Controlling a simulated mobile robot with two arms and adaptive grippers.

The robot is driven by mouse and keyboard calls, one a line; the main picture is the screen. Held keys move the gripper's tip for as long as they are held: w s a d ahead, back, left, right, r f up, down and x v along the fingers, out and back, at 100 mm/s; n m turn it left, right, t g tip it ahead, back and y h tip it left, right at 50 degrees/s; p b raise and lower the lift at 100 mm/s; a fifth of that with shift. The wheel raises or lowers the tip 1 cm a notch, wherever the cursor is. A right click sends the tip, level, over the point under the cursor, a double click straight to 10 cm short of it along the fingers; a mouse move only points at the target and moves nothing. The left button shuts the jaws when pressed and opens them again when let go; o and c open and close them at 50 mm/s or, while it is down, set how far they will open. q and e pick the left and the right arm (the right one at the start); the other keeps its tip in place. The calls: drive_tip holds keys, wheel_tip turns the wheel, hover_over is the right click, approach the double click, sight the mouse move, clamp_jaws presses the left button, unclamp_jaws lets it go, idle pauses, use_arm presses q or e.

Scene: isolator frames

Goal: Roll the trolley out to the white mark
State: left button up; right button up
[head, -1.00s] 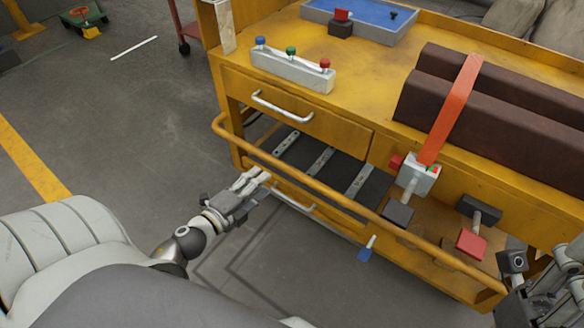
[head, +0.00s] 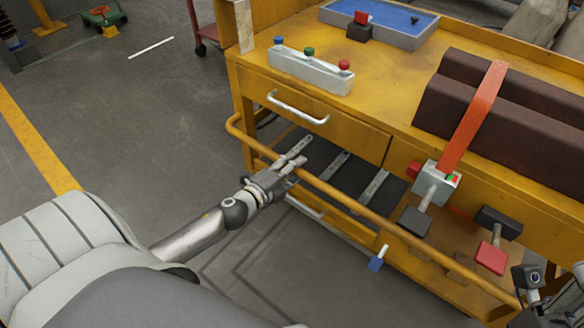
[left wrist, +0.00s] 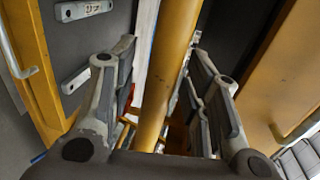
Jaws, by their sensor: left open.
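The yellow trolley (head: 385,85) stands at the right of the head view. Its yellow push rail (head: 345,198) runs along the near side. The white mark (head: 151,47) is a short stripe on the floor, to the left of the trolley and apart from it. My left gripper (head: 293,163) is at the rail, near its left end. In the left wrist view, the open fingers of my left gripper (left wrist: 163,65) stand on either side of the rail (left wrist: 170,70). Contact cannot be told. Part of my right gripper (head: 535,285) shows at the right edge; its fingers are unclear.
The trolley carries a strapped brown load (head: 530,120), a button box (head: 310,72) and a blue tray (head: 385,22). A red-framed cart (head: 200,35) stands behind. Open floor (head: 120,110) lies left of the trolley, with a yellow floor line (head: 40,150).

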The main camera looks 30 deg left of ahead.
use_arm(q)
drive_tip(key=shift+c, duration=0.4)
clamp_jaws()
drive_tip(key=shift+s, duration=0.1)
